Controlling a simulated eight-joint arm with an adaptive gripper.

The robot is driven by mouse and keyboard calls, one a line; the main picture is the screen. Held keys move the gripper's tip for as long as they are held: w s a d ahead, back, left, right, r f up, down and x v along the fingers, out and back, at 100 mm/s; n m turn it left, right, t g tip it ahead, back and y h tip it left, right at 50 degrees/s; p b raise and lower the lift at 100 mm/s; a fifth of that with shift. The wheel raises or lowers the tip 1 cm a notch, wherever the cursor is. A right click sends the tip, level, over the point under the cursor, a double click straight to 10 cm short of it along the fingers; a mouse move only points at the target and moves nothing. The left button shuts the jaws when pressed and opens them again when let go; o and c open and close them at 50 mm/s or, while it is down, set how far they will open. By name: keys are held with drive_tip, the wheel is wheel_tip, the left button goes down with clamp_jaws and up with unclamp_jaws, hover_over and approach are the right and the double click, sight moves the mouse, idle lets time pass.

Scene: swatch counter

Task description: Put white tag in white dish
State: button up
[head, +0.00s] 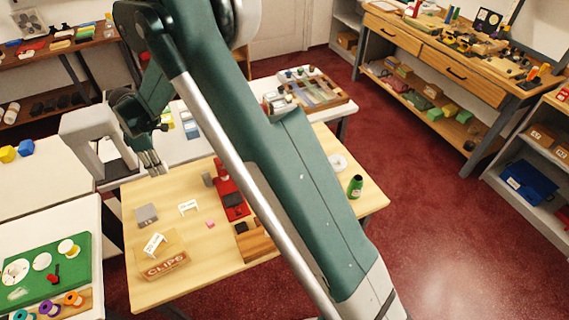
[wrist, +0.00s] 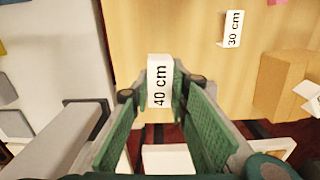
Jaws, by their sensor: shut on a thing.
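My gripper (wrist: 165,105) is shut on a white tag (wrist: 159,82) marked "40 cm", held between the green finger pads in the wrist view. In the head view my gripper (head: 150,163) is above the left back edge of the wooden table, and the held tag cannot be made out there. A round white dish (head: 338,161) lies at the table's far right, just beyond my arm, well apart from the gripper. A second white tag (head: 188,208), marked "30 cm" in the wrist view (wrist: 233,28), stands on the table. A third white tag (head: 155,245) is at the clips box.
The wooden table (head: 175,188) also bears a grey block (head: 147,214), a clips box (head: 165,268), a pink piece (head: 210,223), a red device (head: 230,192) and a green bottle (head: 355,186). My arm crosses above and hides part of the table. A grey bracket-like frame (head: 90,128) stands close left.

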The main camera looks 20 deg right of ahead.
wheel_tip(320, 180, up, 12)
drive_tip(key=d, duration=2.3)
drive_tip(key=s+d, duration=0.4)
drive_tip(key=d, duration=0.6)
drive_tip(key=s+d, duration=0.4)
drive_tip(key=d, duration=0.5)
drive_tip(key=s+d, duration=0.4)
drive_tip(key=d, duration=0.6)
wheel_tip(320, 180, down, 11)
drive_tip(key=shift+n+p, duration=0.3)
drive_tip(key=shift+f, duration=0.15)
drive_tip(key=shift+f, duration=3.05)
drive_tip(key=shift+f, duration=0.1)
